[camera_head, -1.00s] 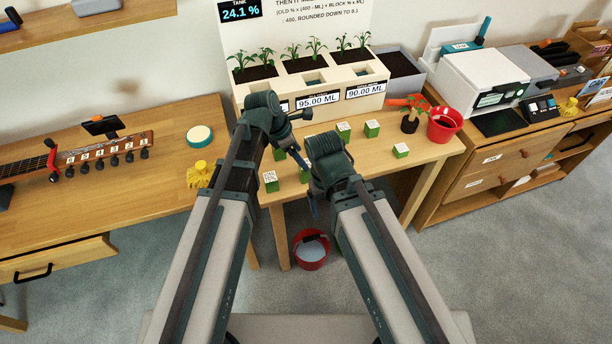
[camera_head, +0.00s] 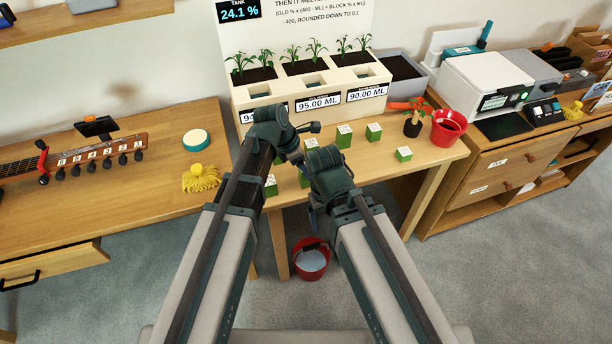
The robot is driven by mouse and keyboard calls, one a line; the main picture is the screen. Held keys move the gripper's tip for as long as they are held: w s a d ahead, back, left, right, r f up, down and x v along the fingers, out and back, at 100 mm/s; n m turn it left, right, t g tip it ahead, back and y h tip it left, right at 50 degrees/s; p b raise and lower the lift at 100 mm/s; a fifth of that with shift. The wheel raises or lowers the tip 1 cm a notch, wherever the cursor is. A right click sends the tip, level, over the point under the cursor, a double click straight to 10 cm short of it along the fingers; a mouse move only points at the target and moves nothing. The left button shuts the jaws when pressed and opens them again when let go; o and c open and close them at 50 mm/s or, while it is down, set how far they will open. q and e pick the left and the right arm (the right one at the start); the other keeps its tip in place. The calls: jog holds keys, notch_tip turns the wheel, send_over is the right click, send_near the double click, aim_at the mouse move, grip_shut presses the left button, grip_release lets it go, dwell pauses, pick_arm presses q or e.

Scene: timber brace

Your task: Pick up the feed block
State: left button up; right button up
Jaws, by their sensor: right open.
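Several small green blocks with white printed tops stand on the wooden table; I cannot tell which one is the feed block. One green block (camera_head: 344,136) and another (camera_head: 374,133) stand in front of the planter, and a third (camera_head: 404,154) is nearer the right. Another block (camera_head: 271,186) is partly covered by my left arm, and others are partly hidden between the arms. My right gripper (camera_head: 313,205) is open, pointing down near the table's front edge, mostly behind its own wrist. My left gripper (camera_head: 296,155) is over the blocks, its jaws too hidden to read.
A planter (camera_head: 340,108) with seedlings and ML labels stands at the back. A red pot (camera_head: 448,128) and a small potted plant (camera_head: 413,127) are at the right. A red bucket (camera_head: 311,262) stands on the floor. A yellow brush (camera_head: 201,179) lies on the left bench.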

pick_arm(q)
grip_shut()
jog(key=shift+r, duration=0.1)
pick_arm(e)
jog(key=shift+r, duration=0.1)
